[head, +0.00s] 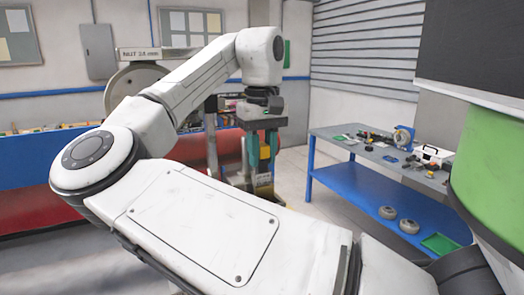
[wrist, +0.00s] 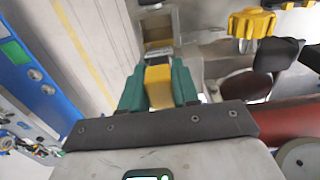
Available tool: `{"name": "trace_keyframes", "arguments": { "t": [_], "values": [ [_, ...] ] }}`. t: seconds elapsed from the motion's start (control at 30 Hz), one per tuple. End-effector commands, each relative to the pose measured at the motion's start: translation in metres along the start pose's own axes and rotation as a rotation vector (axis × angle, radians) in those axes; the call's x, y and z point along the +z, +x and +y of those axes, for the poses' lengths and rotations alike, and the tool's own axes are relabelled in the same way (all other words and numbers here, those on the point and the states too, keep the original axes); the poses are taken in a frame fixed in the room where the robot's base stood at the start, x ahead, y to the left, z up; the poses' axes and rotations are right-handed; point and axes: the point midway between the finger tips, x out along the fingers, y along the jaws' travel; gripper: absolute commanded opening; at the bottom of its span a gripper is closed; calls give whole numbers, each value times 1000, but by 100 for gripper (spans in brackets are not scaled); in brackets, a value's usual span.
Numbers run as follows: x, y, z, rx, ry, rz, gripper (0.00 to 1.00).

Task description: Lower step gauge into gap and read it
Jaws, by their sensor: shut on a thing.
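My gripper (wrist: 158,85) has green fingers and is shut on a yellow block-like piece (wrist: 158,88), which looks like the step gauge. A grey part with a lighter edge extends past its far end in the wrist view. In the head view my gripper (head: 262,148) points down beyond the end of my arm, with a bit of the yellow piece (head: 265,153) between its fingers. A grey metal fitting (wrist: 157,22) lies beyond the gauge tip in the wrist view. I cannot make out the gap, nor whether the gauge touches anything. No reading is legible.
A yellow knob-like part (wrist: 252,22) and dark pads sit right of the gripper in the wrist view. A blue bench (head: 335,180) on the right carries tools and a white box (head: 432,155). A red and blue body (head: 40,205) stands left. Floor shows between them.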

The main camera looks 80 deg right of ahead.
Motion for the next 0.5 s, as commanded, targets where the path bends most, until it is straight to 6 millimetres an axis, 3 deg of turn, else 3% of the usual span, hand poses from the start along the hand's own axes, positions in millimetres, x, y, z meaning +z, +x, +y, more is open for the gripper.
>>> {"name": "trace_keyframes", "arguments": {
  "t": [0.5],
  "values": [
    [0, 6, 0, 1, 0, 0, 0]
  ]
}}
